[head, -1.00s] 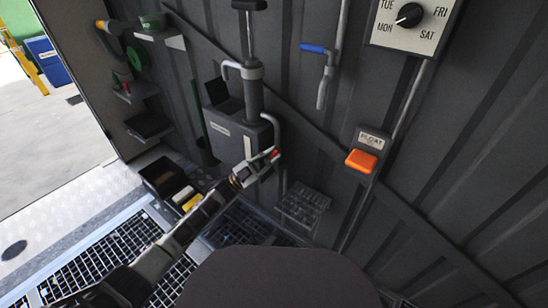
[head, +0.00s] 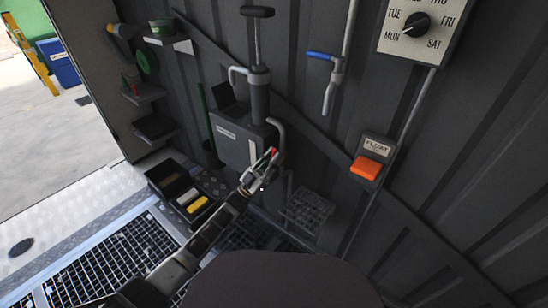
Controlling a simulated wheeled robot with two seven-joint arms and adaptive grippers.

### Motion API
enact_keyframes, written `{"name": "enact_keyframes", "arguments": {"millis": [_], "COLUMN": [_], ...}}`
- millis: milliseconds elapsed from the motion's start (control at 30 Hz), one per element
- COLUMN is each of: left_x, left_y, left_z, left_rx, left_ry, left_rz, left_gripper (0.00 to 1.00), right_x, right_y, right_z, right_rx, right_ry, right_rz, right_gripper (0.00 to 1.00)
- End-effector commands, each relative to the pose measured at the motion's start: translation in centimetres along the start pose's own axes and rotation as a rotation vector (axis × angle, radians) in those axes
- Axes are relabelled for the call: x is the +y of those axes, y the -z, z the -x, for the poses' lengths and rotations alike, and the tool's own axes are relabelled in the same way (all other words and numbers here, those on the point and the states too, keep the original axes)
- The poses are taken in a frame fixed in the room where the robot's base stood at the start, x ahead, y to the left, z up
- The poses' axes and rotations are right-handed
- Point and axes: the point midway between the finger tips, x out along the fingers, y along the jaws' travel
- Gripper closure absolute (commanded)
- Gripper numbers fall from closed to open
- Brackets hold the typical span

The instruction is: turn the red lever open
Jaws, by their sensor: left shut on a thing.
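The red lever (head: 273,151) shows only as a small red bit at the fingertips of my left gripper (head: 265,164). It sits low on the front of the grey pump unit (head: 233,143), beside the curved grey pipe. My left arm reaches in from the bottom left, and its gripper is shut on the red lever. The fingers hide most of the lever, so its exact angle cannot be told. My right gripper is not in view.
A blue-handled valve (head: 323,55) and an orange float switch (head: 367,169) are on the wall to the right. A day dial (head: 416,24) is above. A black tray (head: 160,172) with yellow and white items lies left of the pump. A wire basket (head: 308,210) hangs low.

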Motion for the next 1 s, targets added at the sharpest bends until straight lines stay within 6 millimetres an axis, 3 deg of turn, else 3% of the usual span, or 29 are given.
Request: {"name": "enact_keyframes", "arguments": {"millis": [100, 133, 300, 733, 1000], "left_x": [-0.1, -0.1, -0.1, -0.3, -0.3], "left_y": [0.1, 0.1, 0.1, 0.0, 0.0], "left_z": [-0.1, -0.1, -0.1, 0.4, 2.4], "left_rx": [0.003, 0.003, 0.002, -0.002, -0.005], "left_ry": [0.0, -0.001, -0.001, 0.003, 0.004], "left_rz": [-0.002, -0.002, -0.002, -0.003, -0.003], "left_gripper": [1.0, 0.81, 0.62, 0.62, 0.62], "right_x": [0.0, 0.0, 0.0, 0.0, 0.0], "right_y": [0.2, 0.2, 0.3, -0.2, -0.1], "right_z": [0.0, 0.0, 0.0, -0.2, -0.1], "right_rx": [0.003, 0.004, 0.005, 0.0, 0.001], "right_ry": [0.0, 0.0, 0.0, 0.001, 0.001], "right_rz": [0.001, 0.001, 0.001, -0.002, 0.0], "right_gripper": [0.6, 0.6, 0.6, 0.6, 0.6]}}
